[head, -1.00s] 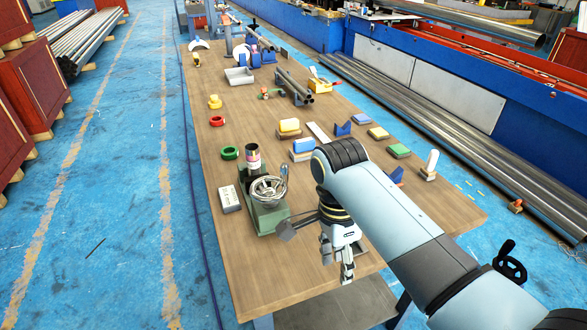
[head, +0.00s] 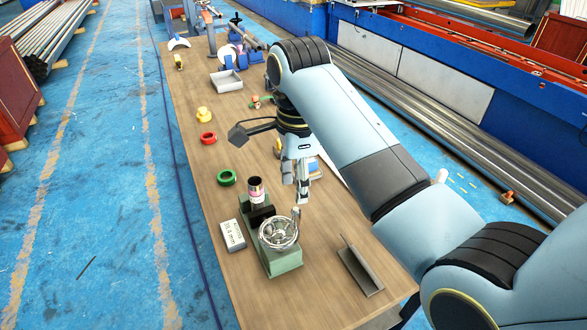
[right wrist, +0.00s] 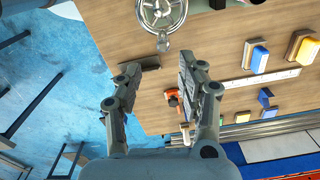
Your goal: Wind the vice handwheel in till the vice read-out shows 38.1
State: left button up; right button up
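The vice (head: 284,262) is a green block near the table's front end, with a chrome handwheel (head: 278,232) on it. The wheel's upright crank handle (head: 296,213) is at its right side. The white read-out (head: 233,235) left of the vice seems to show 39.4 mm, but the digits are small. My right gripper (head: 303,190) is just beyond and right of the wheel, apart from it. In the right wrist view its fingers (right wrist: 160,82) are spread and empty, and the handwheel (right wrist: 162,12) shows past them at the top edge. My left gripper is in no view.
A dark cylinder with a label (head: 256,190) stands behind the wheel. A grey angle piece (head: 360,268) lies right of the vice. Green (head: 227,177) and red rings (head: 208,138) and a grey tray (head: 226,82) lie farther back.

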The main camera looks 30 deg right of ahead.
aim_at(296, 209)
jog(key=shift+w+f, duration=0.15)
jog(key=shift+f, duration=0.45)
jog(key=shift+w+f, duration=0.15)
jog(key=shift+f, duration=0.45)
notch_tip(296, 209, down, 3)
notch_tip(296, 209, down, 2)
jog(key=shift+f, duration=0.45)
jog(key=shift+s, duration=0.1)
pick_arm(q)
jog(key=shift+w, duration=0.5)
pick_arm(e)
grip_shut()
